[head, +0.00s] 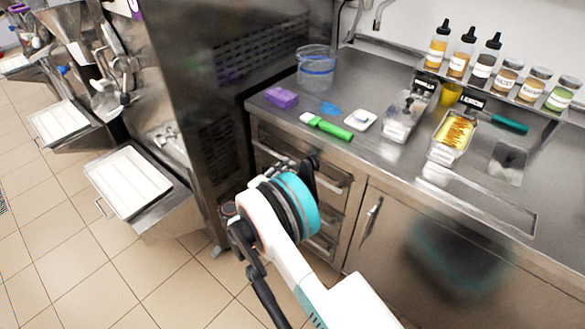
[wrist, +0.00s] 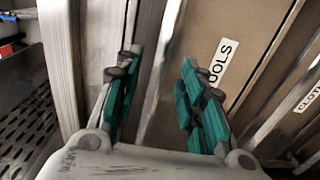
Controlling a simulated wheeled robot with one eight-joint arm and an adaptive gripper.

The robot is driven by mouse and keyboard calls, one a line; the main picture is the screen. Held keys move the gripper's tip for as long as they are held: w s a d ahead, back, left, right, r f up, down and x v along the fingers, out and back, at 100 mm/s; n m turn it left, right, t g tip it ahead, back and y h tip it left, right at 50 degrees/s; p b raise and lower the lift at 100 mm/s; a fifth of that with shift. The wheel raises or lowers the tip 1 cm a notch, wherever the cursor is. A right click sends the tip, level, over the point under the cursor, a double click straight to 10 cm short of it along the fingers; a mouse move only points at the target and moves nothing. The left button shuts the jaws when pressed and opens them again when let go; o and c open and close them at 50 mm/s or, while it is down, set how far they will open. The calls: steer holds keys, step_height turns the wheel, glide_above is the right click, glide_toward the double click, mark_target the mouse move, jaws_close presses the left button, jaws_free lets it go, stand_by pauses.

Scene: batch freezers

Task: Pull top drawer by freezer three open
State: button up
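The top drawer (head: 335,171) is in the metal cabinet under the counter, just right of the tall freezer side. It looks closed. Its bar handle (head: 333,183) shows right of my gripper (head: 288,168), which hides part of the drawer front. In the wrist view my gripper (wrist: 160,76) is open, with its teal-padded fingers apart. A tan drawer front (wrist: 205,55) with a partly hidden label ending "OOLS" lies beyond the fingers. A metal strip (wrist: 166,60) passes between them; I cannot tell whether it is the handle. No contact is clear.
The freezer side panel (head: 185,90) stands close on the left. A cabinet door (head: 385,235) is to the right. The counter (head: 395,165) above holds a purple block (head: 281,97), a green-handled tool (head: 330,127) and several containers. Tiled floor is open at lower left.

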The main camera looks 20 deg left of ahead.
steer(key=shift+b+x, duration=0.45)
steer(key=shift+x, duration=1.5)
steer(key=shift+c, duration=0.3)
jaws_close()
